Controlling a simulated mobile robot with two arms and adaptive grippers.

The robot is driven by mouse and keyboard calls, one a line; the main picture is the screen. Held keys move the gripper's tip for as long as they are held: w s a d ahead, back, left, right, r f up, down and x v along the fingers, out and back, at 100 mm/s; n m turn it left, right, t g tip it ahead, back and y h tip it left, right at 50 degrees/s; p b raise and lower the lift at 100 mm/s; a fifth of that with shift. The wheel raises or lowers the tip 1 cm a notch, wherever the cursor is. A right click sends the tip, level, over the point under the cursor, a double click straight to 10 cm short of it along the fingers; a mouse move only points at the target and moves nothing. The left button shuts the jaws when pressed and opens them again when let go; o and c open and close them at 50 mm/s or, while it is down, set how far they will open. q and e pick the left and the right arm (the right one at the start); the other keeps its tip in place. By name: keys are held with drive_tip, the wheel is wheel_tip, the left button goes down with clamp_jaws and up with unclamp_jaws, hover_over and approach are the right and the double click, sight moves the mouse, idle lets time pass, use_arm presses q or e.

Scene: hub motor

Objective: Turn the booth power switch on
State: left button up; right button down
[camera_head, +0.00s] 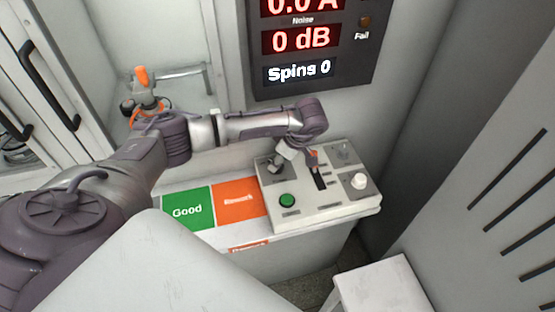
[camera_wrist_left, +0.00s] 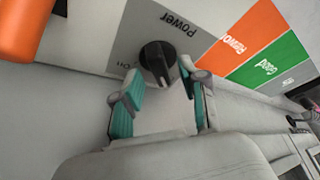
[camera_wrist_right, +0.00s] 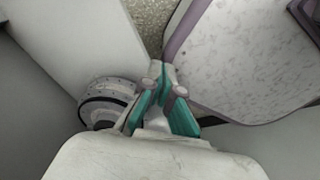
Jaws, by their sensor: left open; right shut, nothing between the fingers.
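In the head view my left gripper (camera_head: 276,161) is over the back left of the control panel (camera_head: 329,203) and largely hides the switch. My right gripper (camera_wrist_right: 160,88) is shut and empty in the right wrist view, away from the panel.
A lit display (camera_head: 302,40) hangs above.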

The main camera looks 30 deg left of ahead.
use_arm(q)
drive_tip(key=shift+a+f, duration=0.2)
drive_tip(key=shift+f, duration=0.4)
use_arm(e)
drive_tip(key=shift+s+d, duration=0.1)
drive_tip(key=shift+s, duration=0.45)
use_arm(q)
clamp_jaws()
